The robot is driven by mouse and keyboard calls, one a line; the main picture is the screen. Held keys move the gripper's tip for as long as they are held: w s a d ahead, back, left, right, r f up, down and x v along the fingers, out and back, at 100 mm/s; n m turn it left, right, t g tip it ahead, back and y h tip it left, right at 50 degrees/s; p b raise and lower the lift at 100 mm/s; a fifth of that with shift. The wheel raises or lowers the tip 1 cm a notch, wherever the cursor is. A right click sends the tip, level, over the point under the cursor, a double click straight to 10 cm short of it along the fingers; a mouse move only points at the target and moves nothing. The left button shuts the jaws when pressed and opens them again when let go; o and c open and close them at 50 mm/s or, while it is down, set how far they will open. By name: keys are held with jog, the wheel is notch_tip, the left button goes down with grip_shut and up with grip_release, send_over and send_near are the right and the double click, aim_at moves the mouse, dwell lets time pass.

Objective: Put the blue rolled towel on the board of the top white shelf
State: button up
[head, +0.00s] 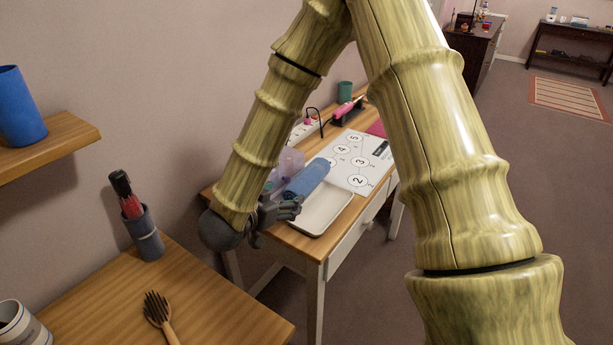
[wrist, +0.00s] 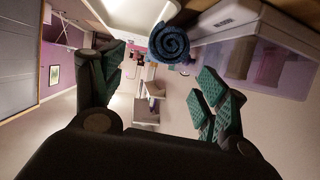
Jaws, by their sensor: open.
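The blue rolled towel (head: 308,178) lies on the small white-legged desk (head: 357,212), between the clear purple bins and a white tray. Its spiral end (wrist: 170,42) faces the wrist camera, at the top middle of the wrist view. My gripper (head: 288,210) is at the near end of the towel, low beside the tray. In the wrist view my gripper (wrist: 160,85) has its fingers wide apart, with nothing between them; the towel's end is beyond the fingertips. I cannot make out the top white shelf with certainty; a small pale shelf-like unit (wrist: 147,112) shows far off in the wrist view.
The white tray (head: 322,222) and purple bins (head: 287,165) flank the towel. A numbered sheet (head: 357,162) lies behind. A nearer wooden top holds a hairbrush (head: 158,312), a cup (head: 145,235) and a mug (head: 18,325). A wall shelf (head: 60,150) holds a blue cylinder (head: 20,105). Open floor lies right.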

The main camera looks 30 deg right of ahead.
aim_at(290, 194)
jog(key=shift+w+d+f, duration=0.3)
jog(key=shift+w+f, duration=0.15)
jog(key=shift+w, duration=0.05)
jog(key=shift+w+d+f, duration=0.3)
jog(key=shift+w+f, duration=0.1)
jog(key=shift+w, duration=0.1)
jog(key=shift+d, duration=0.35)
jog(key=shift+w+d+f, duration=0.15)
jog(key=shift+d+f, duration=0.05)
jog(key=shift+d, duration=0.1)
jog(key=shift+x, duration=2)
jog(key=shift+w+a+f, duration=0.1)
jog(key=shift+a+f, duration=0.05)
jog(key=shift+f, duration=0.05)
jog(key=c, duration=0.9)
jog(key=shift+r, duration=0.15)
